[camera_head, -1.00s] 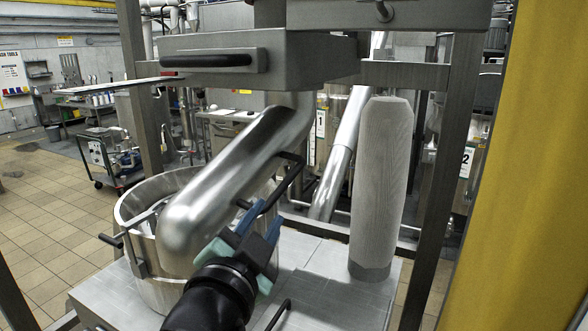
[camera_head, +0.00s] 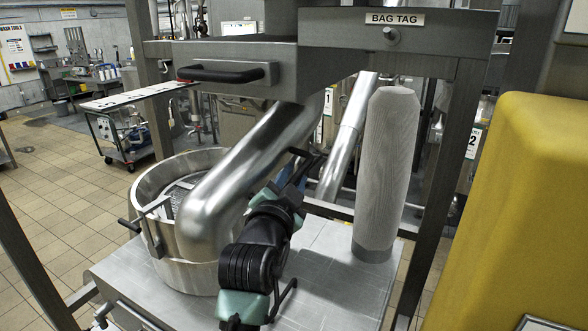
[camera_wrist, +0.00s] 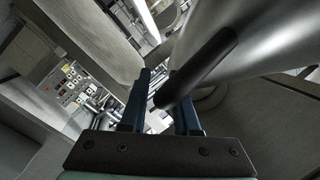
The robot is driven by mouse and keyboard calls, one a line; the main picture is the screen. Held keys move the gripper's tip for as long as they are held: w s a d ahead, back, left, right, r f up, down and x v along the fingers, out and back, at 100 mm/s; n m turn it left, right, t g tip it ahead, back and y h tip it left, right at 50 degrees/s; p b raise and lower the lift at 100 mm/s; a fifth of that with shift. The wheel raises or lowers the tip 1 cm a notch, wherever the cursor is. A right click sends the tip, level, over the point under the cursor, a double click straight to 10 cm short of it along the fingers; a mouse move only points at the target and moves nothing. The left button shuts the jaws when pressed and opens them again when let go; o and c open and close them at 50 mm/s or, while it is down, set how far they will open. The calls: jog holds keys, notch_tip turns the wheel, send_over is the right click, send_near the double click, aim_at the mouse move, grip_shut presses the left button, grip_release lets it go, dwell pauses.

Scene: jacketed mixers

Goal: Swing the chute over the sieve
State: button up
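The chute (camera_head: 255,160) is a bent steel pipe hanging from the grey housing. Its lower elbow is at the right front edge of the sieve (camera_head: 146,196), a round steel drum, and overlaps part of its mouth in the head view. A black handle bar (camera_head: 305,156) stands out from the chute's right side. My gripper (camera_wrist: 160,108) is at this bar. In the wrist view the blue fingers are apart and the bar (camera_wrist: 203,64) crosses between them, with gaps visible. The chute (camera_wrist: 255,40) fills the upper right there. My wrist hides much of the fingers in the head view.
A ribbed pale filter sleeve (camera_head: 388,170) stands upright on the steel tabletop (camera_head: 325,262), right of my arm. Frame posts (camera_head: 440,170) flank the table. A yellow body (camera_head: 515,220) is at right. A drawer-like housing with a black handle (camera_head: 222,72) hangs above.

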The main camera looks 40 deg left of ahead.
jog(key=shift+w+a, duration=0.15)
jog(key=shift+w, duration=0.1)
grip_shut()
dwell(1.4)
